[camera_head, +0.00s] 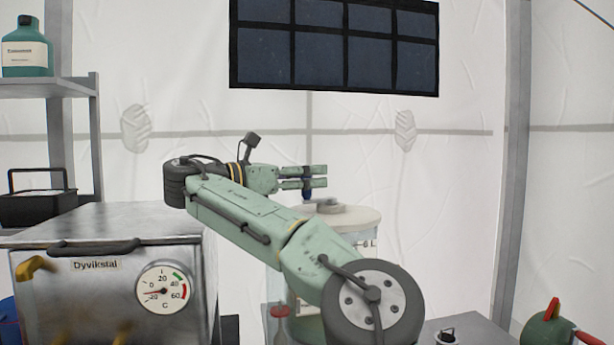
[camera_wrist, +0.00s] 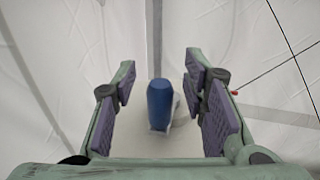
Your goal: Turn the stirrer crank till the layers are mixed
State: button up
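My gripper (camera_head: 304,177) is above the stirrer's lid, its fingers pointing right in the head view. In the wrist view my gripper (camera_wrist: 161,78) is open, with purple pads on both sides. The blue crank handle (camera_wrist: 160,102) stands between the fingers, with a gap on each side. In the head view only a bit of the blue handle (camera_head: 307,192) shows below the fingers. The stirrer vessel's cream lid (camera_head: 362,217) shows behind my arm, with a grey crank part (camera_head: 330,207) on top. My arm hides most of the vessel, and the layers cannot be made out.
A steel box (camera_head: 90,290) with a dial (camera_head: 162,288) stands at the left. A shelf (camera_head: 45,88) above it holds a green bottle (camera_head: 26,50). A green and red can (camera_head: 552,328) is at the lower right. The tent wall is behind.

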notch_tip(320, 180, up, 10)
dwell(0.6)
